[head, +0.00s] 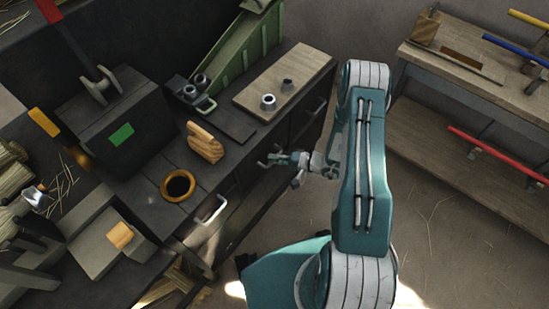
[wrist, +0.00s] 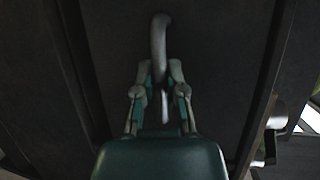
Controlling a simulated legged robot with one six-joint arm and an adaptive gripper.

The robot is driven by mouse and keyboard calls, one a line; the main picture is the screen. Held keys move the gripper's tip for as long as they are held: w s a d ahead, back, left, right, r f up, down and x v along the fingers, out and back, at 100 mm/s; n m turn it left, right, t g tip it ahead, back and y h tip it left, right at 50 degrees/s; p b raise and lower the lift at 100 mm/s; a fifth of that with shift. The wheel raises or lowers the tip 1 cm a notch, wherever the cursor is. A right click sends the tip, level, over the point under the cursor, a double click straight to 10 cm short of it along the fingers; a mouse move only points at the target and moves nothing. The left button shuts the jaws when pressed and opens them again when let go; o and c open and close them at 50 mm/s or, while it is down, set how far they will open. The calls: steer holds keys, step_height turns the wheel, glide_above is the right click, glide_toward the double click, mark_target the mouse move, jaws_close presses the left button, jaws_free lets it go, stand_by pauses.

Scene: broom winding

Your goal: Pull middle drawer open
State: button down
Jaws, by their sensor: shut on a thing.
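The dark bench has a row of drawer fronts along its right side. In the wrist view, a dark drawer front (wrist: 112,40) fills the middle, with a pale curved metal handle (wrist: 159,35) on it. My gripper (wrist: 160,78) is shut on this handle, with one finger on each side of it. In the head view, my gripper (head: 272,160) is at the middle part of the bench front. The handle there is mostly hidden by my fingers. I see no clear gap at the middle drawer's top edge.
A left drawer handle (head: 210,209) and a right drawer handle (head: 319,107) flank my gripper. On the bench top are a wooden block (head: 205,143), a brass ring (head: 178,186) and a wooden board (head: 290,75). A wooden rack (head: 480,75) stands at right. Floor between is open.

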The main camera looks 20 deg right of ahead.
steer(key=s+d, duration=0.6)
steer(key=s, duration=0.3)
steer(key=s+d, duration=0.6)
steer(key=s, duration=0.2)
steer(key=shift+s+d+f, duration=0.15)
steer(key=shift+s+d, duration=0.15)
steer(key=shift+s, duration=0.05)
steer(key=c, duration=0.7)
jaws_free()
steer(key=shift+w, duration=0.1)
steer(key=v, duration=1.2)
